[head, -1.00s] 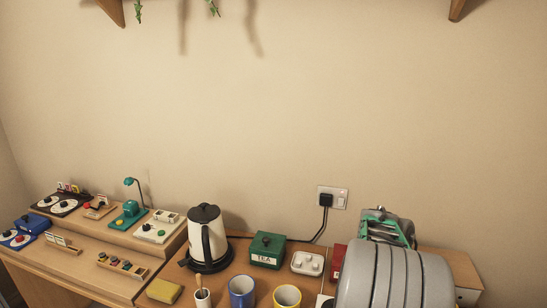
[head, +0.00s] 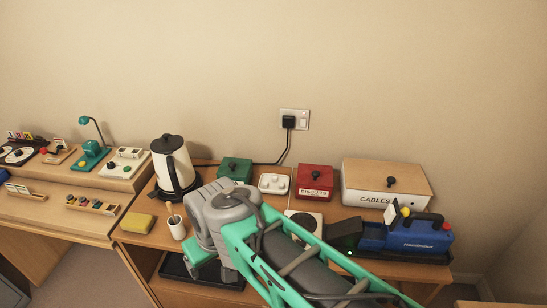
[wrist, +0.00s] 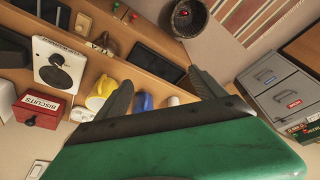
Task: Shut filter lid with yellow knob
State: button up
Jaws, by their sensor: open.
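A blue machine (head: 405,238) with pale lettering stands at the right of the desk in the head view. In the head view my arm covers part of the desk and hides the fingers.
A white cable box (head: 385,182), a red biscuits box (head: 315,182) and a green box (head: 235,169) line the wall. A kettle (head: 173,166) and a white cup (head: 177,228) stand left.

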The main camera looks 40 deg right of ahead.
aim_at(392, 214)
jog(key=k, duration=0.45)
jog(key=z, duration=1.05)
jog(key=i, duration=0.25)
jog(key=z, duration=1.05)
jog(key=k, duration=1.1)
jog(key=u, duration=0.95)
jog(key=i, duration=1.15)
jog(key=z, duration=0.45)
